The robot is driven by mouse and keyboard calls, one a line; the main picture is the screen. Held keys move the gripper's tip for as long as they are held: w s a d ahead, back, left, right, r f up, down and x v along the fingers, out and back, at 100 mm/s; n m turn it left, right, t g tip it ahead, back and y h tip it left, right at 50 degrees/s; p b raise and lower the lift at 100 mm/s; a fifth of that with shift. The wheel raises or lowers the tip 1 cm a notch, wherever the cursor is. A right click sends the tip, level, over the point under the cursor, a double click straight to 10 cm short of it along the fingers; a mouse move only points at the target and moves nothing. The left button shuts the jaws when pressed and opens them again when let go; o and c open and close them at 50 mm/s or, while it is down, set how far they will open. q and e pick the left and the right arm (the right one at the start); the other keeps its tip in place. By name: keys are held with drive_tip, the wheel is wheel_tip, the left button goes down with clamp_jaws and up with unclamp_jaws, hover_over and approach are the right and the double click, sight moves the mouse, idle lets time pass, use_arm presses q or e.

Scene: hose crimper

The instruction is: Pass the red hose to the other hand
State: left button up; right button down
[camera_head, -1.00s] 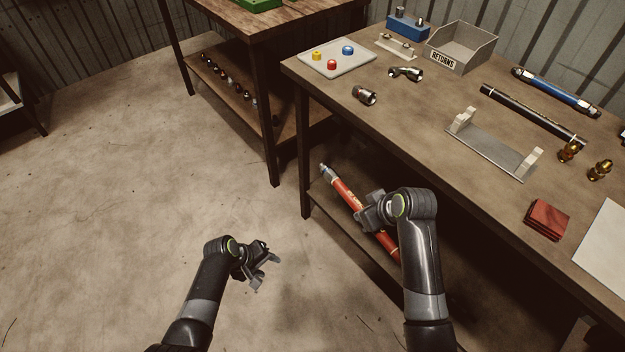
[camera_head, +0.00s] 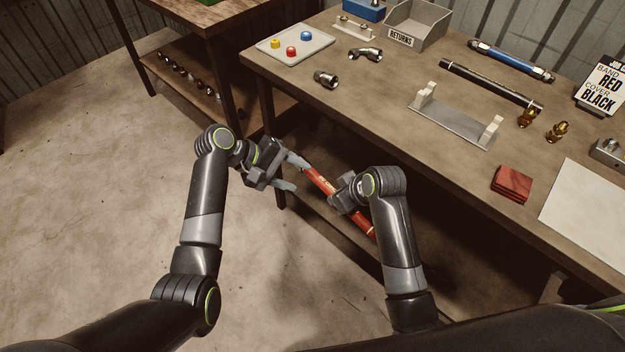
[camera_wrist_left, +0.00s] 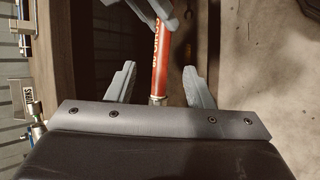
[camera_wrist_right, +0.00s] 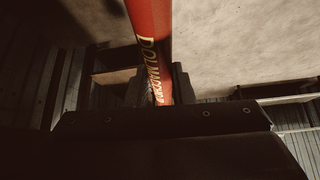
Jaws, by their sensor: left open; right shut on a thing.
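The red hose (camera_head: 321,181) slants in front of the workbench's front side, with pale lettering and a metal end fitting at its upper left. My right gripper (camera_head: 344,196) is shut around the hose's middle; the hose also shows between its fingers in the right wrist view (camera_wrist_right: 155,60). My left gripper (camera_head: 278,172) is open at the hose's fitting end. In the left wrist view the hose (camera_wrist_left: 160,55) runs between the two spread fingers of my left gripper (camera_wrist_left: 157,85), with a gap to each. The fitting is mostly hidden there by the gripper body.
The workbench (camera_head: 390,125) stands close behind the hose. On it are a grey cradle (camera_head: 452,122), a black hose (camera_head: 490,85), a blue hose (camera_head: 510,60), a returns bin (camera_head: 418,22), fittings and a red cloth (camera_head: 512,183). Open floor lies at left.

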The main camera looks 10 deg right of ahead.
sight(326, 186)
use_arm(q)
drive_tip(key=x, duration=0.9)
drive_tip(key=shift+d+f, duration=0.1)
use_arm(e)
drive_tip(key=shift+r, duration=0.1)
use_arm(q)
drive_tip(key=shift+c, duration=0.5)
clamp_jaws()
use_arm(e)
drive_tip(key=c, duration=1.2)
unclamp_jaws()
drive_tip(key=shift+o, duration=0.2)
